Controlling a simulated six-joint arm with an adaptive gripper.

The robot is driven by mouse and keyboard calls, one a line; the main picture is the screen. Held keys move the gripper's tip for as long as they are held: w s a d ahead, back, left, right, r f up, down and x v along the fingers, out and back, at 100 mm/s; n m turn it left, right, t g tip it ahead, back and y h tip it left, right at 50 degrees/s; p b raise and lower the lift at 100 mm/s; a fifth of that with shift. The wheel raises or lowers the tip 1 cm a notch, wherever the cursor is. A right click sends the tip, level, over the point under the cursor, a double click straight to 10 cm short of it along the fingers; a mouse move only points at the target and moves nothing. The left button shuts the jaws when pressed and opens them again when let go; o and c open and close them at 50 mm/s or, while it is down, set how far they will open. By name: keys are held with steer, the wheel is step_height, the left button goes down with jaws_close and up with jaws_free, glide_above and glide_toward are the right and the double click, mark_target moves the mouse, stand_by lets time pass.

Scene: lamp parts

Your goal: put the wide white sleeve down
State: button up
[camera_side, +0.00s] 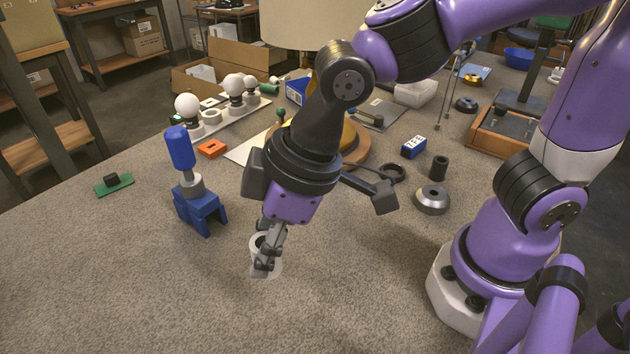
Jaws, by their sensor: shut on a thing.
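The wide white sleeve (275,268) is a short, pale, hollow cylinder in the lower middle of the view. It is upright and its dark opening faces up. My gripper (264,266) points down and is shut on the sleeve's wall, with the fingers covering part of it. The sleeve is at or very near the grey table top (330,310). I cannot tell whether its bottom edge touches the table.
A blue stand (203,210) holding a blue-handled tool (180,148) is to the left. A metal cone (432,200), black ring (392,172) and black cylinder (439,167) lie to the right. Bulbs (188,106) stand behind. The front table area is clear.

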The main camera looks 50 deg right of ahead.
steer(key=s+a+n+g+y, duration=0.25)
steer(key=s+n, duration=0.65)
steer(key=s, duration=0.5)
steer(key=shift+g+h, duration=0.35)
steer(key=shift+h, duration=0.1)
steer(key=w+f, duration=0.2)
steer(key=w, duration=0.1)
steer(key=w+d+f, duration=0.1)
steer(key=w+f, duration=0.1)
steer(key=w, duration=0.2)
steer(key=w+f, duration=0.2)
steer(key=w, duration=0.1)
steer(key=shift+w+d+f, duration=0.3)
steer(key=shift+w, duration=0.1)
steer(key=shift+f, duration=2.05)
steer(key=shift+f, duration=0.1)
steer(key=o, duration=1.1)
steer(key=shift+c, duration=0.2)
